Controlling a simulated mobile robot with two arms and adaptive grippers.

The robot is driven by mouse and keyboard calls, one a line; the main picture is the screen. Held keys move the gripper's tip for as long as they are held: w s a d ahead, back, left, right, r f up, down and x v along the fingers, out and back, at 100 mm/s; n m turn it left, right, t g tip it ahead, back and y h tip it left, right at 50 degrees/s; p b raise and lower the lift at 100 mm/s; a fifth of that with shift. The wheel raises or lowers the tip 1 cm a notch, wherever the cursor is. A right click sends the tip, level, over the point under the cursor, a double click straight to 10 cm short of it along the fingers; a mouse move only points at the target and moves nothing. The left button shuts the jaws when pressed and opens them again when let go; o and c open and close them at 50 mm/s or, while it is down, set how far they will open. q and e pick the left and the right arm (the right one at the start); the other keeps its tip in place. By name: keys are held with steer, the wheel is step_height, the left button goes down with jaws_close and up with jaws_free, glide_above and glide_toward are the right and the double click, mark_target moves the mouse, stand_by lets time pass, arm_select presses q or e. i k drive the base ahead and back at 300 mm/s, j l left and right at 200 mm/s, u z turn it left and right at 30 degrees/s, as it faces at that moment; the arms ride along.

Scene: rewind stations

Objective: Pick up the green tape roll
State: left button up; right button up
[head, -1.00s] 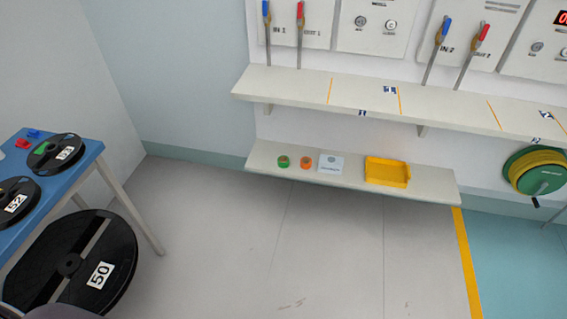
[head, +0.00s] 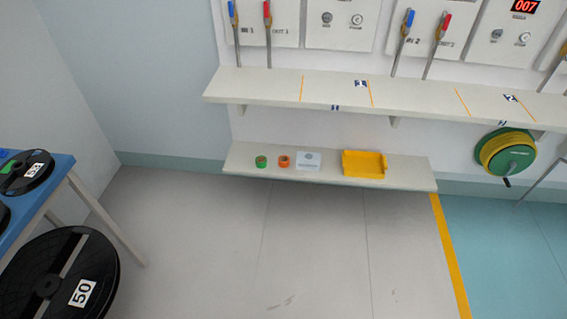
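The green tape roll (head: 261,161) sits on the lower white shelf (head: 407,176), near its left end. An orange tape roll (head: 284,161) stands just to its right, apart from it by a small gap. Neither of my grippers shows in the head view, so nothing is seen touching the green roll.
A white box (head: 308,160) and a yellow tray (head: 364,164) share the lower shelf. An upper shelf (head: 270,87) overhangs it. A blue table (head: 58,165) and a large black reel (head: 50,285) marked 50 are at left. A green-yellow reel (head: 507,153) hangs at right. The grey floor between is clear.

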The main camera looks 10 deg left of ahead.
mark_target(261, 158)
steer(key=i+j, duration=0.1)
steer(key=i, duration=0.3)
steer(key=i+j, duration=0.15)
steer(key=i, duration=0.3)
